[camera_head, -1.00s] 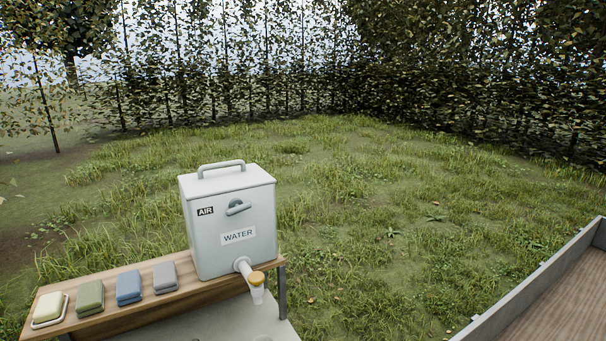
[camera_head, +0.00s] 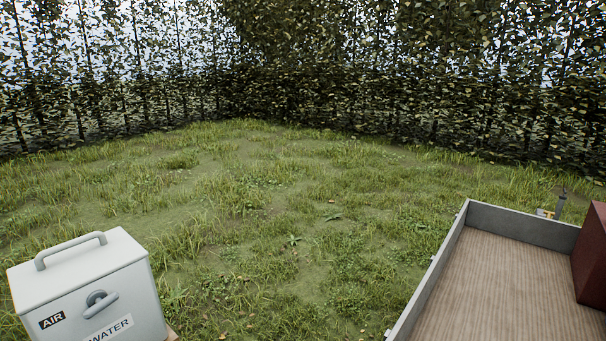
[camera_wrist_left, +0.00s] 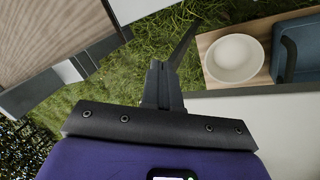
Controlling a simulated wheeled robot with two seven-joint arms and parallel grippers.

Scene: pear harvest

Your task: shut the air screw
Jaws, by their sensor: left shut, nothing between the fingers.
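The white water tank (camera_head: 85,285) with its grey carry handle stands at the lower left of the head view. Its front has an AIR label (camera_head: 52,320) and a WATER label, cut by the bottom edge. The grey air screw (camera_head: 101,303), with a bar-shaped grip, sits beside the AIR label. The grip lies aslant, its right end higher. My left gripper (camera_wrist_left: 160,75) shows in the left wrist view, its dark fingers shut and empty, over grass beside a wooden shelf. It is outside the head view, as is my right gripper. The screw does not show in the wrist view.
A trailer bed with grey walls (camera_head: 437,262) and a wooden floor is at the right, holding a dark red block (camera_head: 592,255). Grass lies between tank and trailer. The wrist view shows a white bowl (camera_wrist_left: 235,58) and a blue container (camera_wrist_left: 297,48).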

